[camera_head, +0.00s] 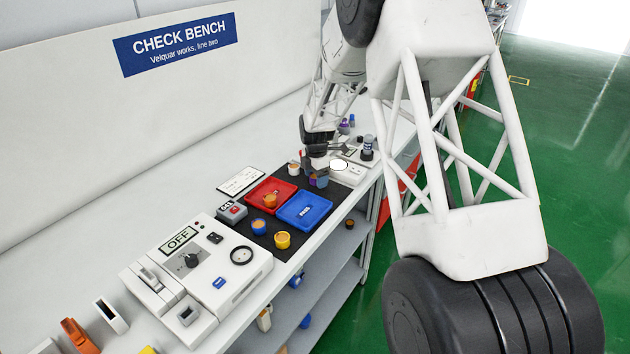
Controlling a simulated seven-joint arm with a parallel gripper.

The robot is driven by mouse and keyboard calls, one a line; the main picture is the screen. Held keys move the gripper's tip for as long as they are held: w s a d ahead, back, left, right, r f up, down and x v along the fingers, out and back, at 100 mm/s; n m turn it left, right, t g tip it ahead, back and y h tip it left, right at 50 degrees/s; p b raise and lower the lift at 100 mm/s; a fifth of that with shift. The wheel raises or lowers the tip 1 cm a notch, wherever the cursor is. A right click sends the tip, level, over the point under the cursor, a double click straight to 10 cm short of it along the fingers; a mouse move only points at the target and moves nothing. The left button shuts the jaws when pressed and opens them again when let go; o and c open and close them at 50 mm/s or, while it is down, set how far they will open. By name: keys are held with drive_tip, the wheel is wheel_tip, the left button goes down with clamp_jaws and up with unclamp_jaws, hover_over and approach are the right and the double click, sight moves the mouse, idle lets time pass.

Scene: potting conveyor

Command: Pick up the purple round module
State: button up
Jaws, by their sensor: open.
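A small purple round module (320,182) with some orange showing on it stands on the dark mat, just behind the blue tray. My gripper (317,168) is small in the picture and points down right over this module. Its jaws are open. The fingertips are too small to tell whether they are around the module or just above it. Another small purple thing (343,128) stands farther back on the bench.
A red tray (254,194) holding an orange module and a blue tray (322,219) lie on the mat. Blue (258,226), yellow (283,240) and pale (294,168) round modules stand nearby. A white control box (206,262) reading OFF is at front left. A round-topped device (348,172) is right of my gripper.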

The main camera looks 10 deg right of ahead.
drive_tip(key=c, duration=1)
drive_tip(key=shift+r, duration=0.2)
drive_tip(key=shift+r, duration=1.45)
drive_tip(key=shift+s+r, duration=0.25)
drive_tip(key=s, duration=0.5)
drive_tip(key=s+r, duration=0.1)
drive_tip(key=s, duration=0.9)
drive_tip(key=shift+s+d+r, duration=0.1)
drive_tip(key=shift+s+r, duration=0.05)
drive_tip(key=shift+s, duration=0.1)
